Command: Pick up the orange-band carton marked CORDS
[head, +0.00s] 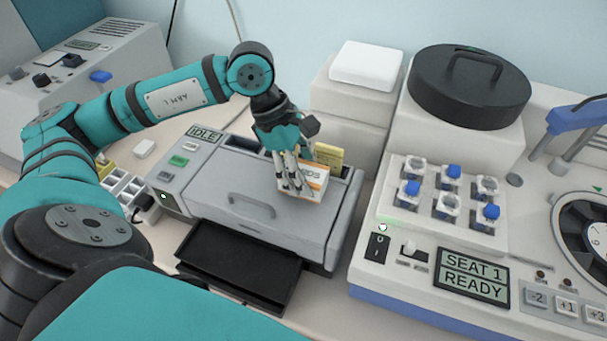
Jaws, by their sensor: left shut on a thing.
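The orange-band carton (317,181) is a small white box with an orange stripe. The end of its dark lettering, "DS", shows beside my fingers. My left gripper (291,183) is shut on it, and the fingers cover part of its face. The carton is over the right part of the grey machine's lid; I cannot tell whether it touches the machine. My right gripper does not show.
The grey machine (205,196) has an IDLE display and a black tray (236,265) in front. A yellow carton (329,155) stands just behind the held one. At right, a white device (391,252) reads SEAT 1 READY and carries several blue- and white-capped holders.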

